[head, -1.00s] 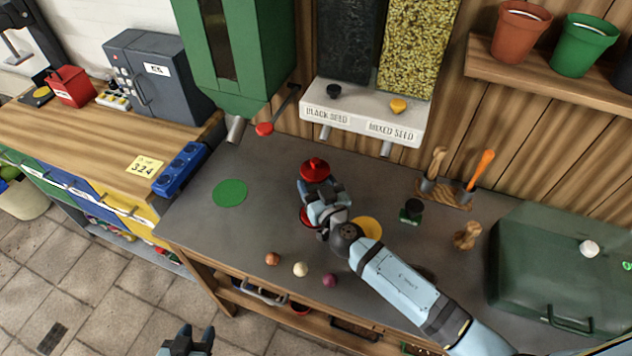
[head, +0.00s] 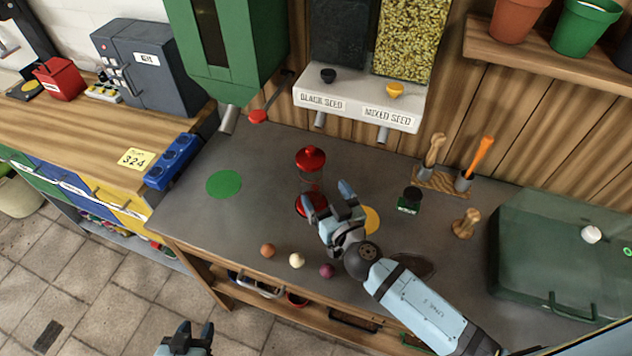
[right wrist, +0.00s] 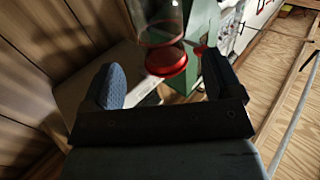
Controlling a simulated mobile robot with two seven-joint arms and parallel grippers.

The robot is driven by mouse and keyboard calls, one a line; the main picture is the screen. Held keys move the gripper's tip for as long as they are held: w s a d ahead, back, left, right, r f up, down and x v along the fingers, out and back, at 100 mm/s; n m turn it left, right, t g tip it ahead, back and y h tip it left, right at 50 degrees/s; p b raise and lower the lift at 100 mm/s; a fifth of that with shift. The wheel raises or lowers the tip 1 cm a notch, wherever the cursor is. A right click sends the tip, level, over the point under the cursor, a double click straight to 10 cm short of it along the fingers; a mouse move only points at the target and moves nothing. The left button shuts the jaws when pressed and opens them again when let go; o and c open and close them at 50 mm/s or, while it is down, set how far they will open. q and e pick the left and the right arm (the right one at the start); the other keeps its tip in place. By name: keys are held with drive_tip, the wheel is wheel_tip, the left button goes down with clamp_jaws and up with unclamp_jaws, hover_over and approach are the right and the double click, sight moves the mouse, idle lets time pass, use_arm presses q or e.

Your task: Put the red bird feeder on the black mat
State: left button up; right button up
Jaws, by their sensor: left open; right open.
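The red bird feeder (head: 311,182) has a red lid, a clear body and a red base. It stands upright on the grey counter, between the green and yellow discs. My right gripper (head: 330,199) is open in front and to the right of it, fingers pointing towards it. One finger overlaps the feeder's base in the head view; contact cannot be told. In the right wrist view the feeder's red base (right wrist: 168,62) shows beyond and between the open fingers (right wrist: 163,82). A dark round patch, seemingly the black mat (head: 420,264), is partly hidden by my right arm. My left gripper (head: 185,338) is open, low and away from the counter.
A green disc (head: 224,184) lies left, a yellow disc (head: 373,219) behind my right gripper. Small balls (head: 297,260) lie near the front edge. A dark green jar (head: 409,201), a wooden piece (head: 466,223) and a large green box (head: 555,250) stand right. Seed dispensers (head: 360,107) hang behind.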

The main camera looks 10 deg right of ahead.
use_arm(q)
drive_tip(key=shift+f+b, duration=0.5)
drive_tip(key=shift+f, duration=0.2)
use_arm(e)
drive_tip(key=shift+s+d, duration=0.2)
drive_tip(key=shift+s, duration=0.85)
drive_tip(key=shift+s+d, duration=0.2)
drive_tip(key=shift+s, duration=0.8)
drive_tip(key=shift+s, duration=0.1)
